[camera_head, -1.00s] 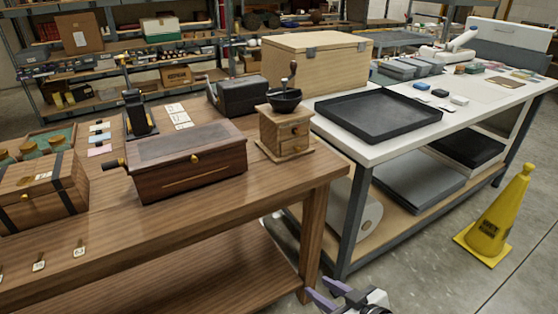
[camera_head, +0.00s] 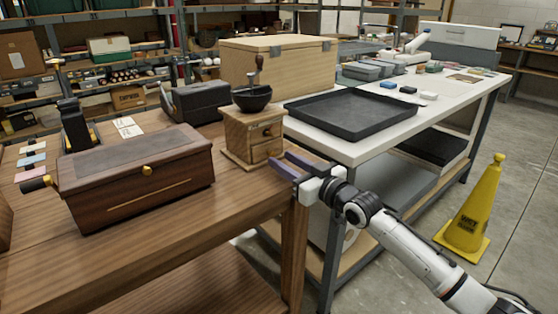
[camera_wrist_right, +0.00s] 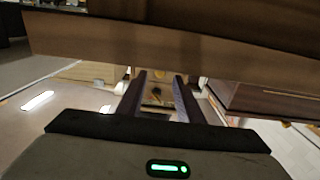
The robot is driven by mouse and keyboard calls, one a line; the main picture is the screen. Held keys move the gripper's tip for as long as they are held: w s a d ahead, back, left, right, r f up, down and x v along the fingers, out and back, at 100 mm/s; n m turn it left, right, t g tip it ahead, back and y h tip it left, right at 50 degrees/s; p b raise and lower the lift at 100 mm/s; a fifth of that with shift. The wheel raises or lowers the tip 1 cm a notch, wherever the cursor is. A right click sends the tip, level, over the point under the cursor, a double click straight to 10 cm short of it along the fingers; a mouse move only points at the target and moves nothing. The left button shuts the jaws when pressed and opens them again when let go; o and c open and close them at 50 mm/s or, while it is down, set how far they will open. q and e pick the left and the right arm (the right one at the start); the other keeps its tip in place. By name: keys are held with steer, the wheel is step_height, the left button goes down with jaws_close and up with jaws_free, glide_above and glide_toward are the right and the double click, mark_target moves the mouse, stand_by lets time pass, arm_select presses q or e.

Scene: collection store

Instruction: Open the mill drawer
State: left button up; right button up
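The wooden mill (camera_head: 236,138), with a black bowl and crank on top, stands upright at the right end of the brown table. Its front shows an upper and a lower panel, each with a small knob; the lower drawer (camera_head: 262,153) looks shut. My right gripper (camera_head: 279,162) is open and empty, just in front and to the right of the mill, its fingers pointing at the lower drawer. In the right wrist view, the mill front with a knob (camera_wrist_right: 156,92) shows small between the two parted fingers, apparently not touched. My left gripper is not in view.
A dark wooden box with a crank (camera_head: 140,175) stands left of the mill on the brown table (camera_head: 190,225). A black tray (camera_head: 350,115) and a pale wooden case (camera_head: 280,65) are on the white table to the right. A yellow cone (camera_head: 474,210) stands on the floor.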

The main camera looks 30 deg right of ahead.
mark_target(258, 145)
steer(key=shift+w+a, duration=0.1)
steer(key=shift+w, duration=1.25)
jaws_close()
steer(key=shift+a, duration=0.1)
